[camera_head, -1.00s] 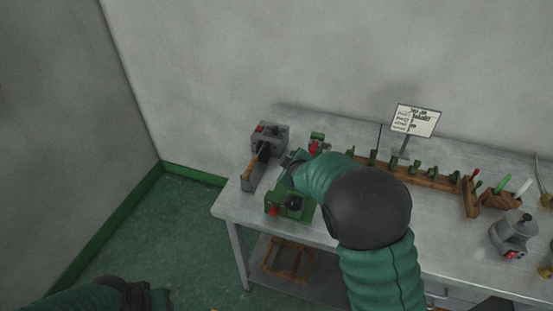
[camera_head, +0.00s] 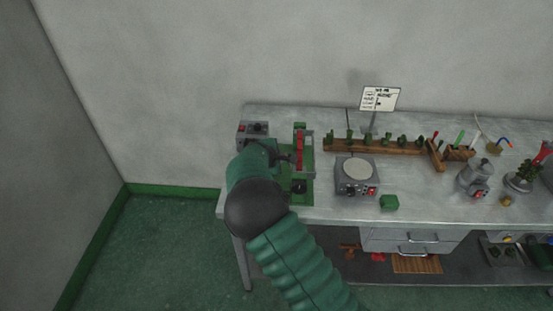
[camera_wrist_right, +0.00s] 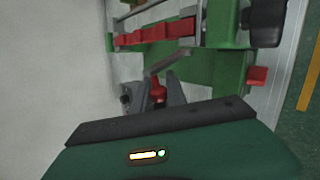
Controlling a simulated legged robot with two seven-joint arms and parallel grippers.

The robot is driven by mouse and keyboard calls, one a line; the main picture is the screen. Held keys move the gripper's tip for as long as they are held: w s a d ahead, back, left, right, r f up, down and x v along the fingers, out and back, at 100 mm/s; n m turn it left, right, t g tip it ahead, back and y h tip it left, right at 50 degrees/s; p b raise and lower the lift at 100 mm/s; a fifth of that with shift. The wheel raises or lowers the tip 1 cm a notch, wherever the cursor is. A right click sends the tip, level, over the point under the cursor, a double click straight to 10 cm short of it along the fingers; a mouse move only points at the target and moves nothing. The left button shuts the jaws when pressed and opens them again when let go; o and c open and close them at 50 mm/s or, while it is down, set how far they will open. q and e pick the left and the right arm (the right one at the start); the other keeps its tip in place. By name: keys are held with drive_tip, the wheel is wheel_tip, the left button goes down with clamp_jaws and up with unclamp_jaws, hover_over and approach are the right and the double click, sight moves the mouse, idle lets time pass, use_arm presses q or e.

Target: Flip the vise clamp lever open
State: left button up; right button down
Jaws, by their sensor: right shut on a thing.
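The green vise (camera_head: 305,170) stands near the left end of the bench, with a long red part along its top. In the right wrist view the vise's green body (camera_wrist_right: 222,75), the red part (camera_wrist_right: 150,34) and a black knob (camera_wrist_right: 264,22) show. A small red grip (camera_wrist_right: 158,88) sits between the jaws of my right gripper (camera_wrist_right: 152,98), beside a grey bar that looks like the clamp lever (camera_wrist_right: 170,62). My right gripper (camera_head: 286,156) is shut on this red grip at the vise's left side. My left gripper is out of view.
A grey machine (camera_head: 256,130) stands just left of the vise, close behind my right arm. A round-topped grey device (camera_head: 357,178), a green block (camera_head: 389,202) and a wooden rack (camera_head: 375,147) lie to the right. The bench's front edge is near.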

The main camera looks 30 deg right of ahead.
drive_tip(key=shift+w+a+f+h, duration=0.1)
drive_tip(key=shift+a+h, duration=0.05)
drive_tip(key=shift+h, duration=0.15)
idle(0.4)
drive_tip(key=c, duration=1.6)
unclamp_jaws()
drive_tip(key=shift+c, duration=0.2)
drive_tip(key=o, duration=0.3)
drive_tip(key=shift+w+f, duration=0.15)
